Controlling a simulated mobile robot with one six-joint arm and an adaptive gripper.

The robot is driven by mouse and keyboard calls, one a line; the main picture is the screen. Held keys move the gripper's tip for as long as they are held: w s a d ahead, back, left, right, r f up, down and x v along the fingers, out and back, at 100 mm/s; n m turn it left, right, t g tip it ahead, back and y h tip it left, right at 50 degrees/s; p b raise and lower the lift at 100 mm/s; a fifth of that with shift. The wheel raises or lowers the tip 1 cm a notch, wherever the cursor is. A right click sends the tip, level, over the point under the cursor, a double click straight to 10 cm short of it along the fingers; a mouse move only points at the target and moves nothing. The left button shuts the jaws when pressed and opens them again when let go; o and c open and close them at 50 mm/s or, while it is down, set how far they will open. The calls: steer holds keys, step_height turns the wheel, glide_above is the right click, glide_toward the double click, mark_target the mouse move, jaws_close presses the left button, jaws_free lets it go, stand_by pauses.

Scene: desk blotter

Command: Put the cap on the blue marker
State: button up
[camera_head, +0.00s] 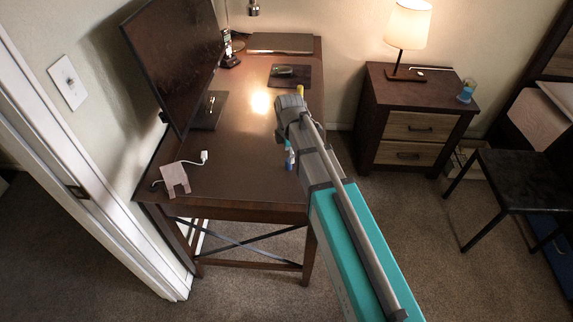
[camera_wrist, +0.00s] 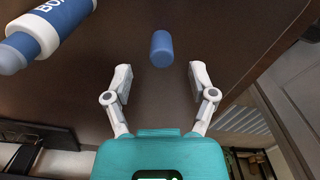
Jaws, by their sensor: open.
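A small blue cap (camera_wrist: 161,48) shows in the wrist view on the dark brown desk, just beyond the gap between my fingertips. My gripper (camera_wrist: 159,70) is open and empty, with one finger on each side of the cap's line and apart from it. The blue marker (camera_wrist: 66,16), with a white band, lettering and a paler blue end, is at the top left of the wrist view, cut by the frame edge. In the head view, a small blue-and-white item (camera_head: 290,161) sits beside my arm; I cannot tell its parts apart. My arm hides my fingers there.
The desk (camera_head: 235,160) carries a monitor (camera_head: 175,50) at left, a pale paper-like piece (camera_head: 174,179) near the front left, a dark pad (camera_head: 290,76) and a closed laptop (camera_head: 281,43) at the back. The desk's middle is clear. A nightstand (camera_head: 420,89) stands to the right.

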steer(key=shift+d+f+b, duration=0.15)
steer(key=shift+f+b, duration=1.6)
steer(key=shift+f, duration=0.3)
steer(key=c, duration=0.8)
